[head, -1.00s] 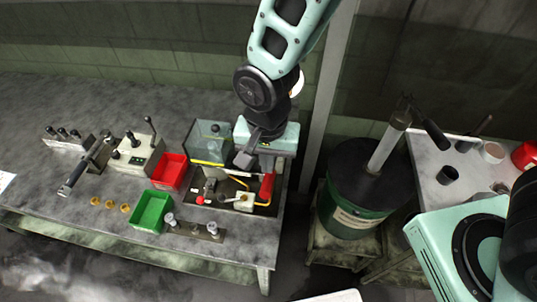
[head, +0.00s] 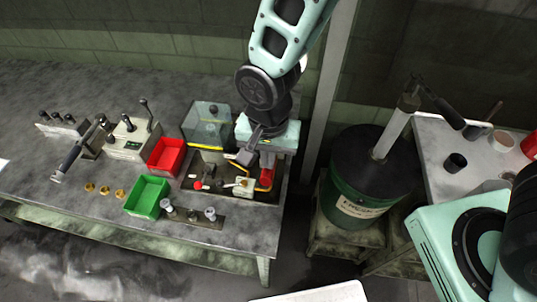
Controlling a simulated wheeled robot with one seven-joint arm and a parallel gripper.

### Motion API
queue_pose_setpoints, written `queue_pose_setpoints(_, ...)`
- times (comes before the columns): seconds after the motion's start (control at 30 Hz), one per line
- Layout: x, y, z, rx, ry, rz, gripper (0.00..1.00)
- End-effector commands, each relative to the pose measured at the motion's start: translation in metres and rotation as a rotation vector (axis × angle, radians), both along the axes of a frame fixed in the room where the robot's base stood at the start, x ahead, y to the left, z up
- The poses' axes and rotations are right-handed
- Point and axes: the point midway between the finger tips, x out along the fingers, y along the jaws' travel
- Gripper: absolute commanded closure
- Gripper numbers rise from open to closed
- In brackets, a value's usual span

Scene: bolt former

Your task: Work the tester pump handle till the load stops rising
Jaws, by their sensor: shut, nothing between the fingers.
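My gripper (head: 247,156) is shut and empty, pointing down over the right end of the bench. Just beneath and beside it is a shallow tray (head: 190,184) with small fittings and a red handle (head: 267,177), partly hidden by my gripper; I cannot tell whether they touch. At the bench's left, a long lever with a black grip (head: 72,158) slopes down towards the front, apart from my gripper. Neither lever is marked, so I cannot tell which is the tester pump handle. No load reading can be made out.
A lever box (head: 128,147), red bin (head: 166,155), green bin (head: 147,197) and clear guard (head: 207,120) crowd the bench. Several brass pieces (head: 104,190) lie at its front. Right of it stand a green drum (head: 355,212) with a pump and a side table (head: 462,180).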

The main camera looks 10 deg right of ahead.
Motion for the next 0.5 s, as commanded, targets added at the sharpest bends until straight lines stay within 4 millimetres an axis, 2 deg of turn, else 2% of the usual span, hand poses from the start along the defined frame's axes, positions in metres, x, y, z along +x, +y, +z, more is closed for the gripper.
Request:
queue_pose_setpoints(0.03,0.001,-0.001,-0.007,-0.001,-0.001,-0.002,1.00)
queue_pose_setpoints(0.5,0.001,-0.002,-0.034,-0.004,-0.001,-0.002,1.00)
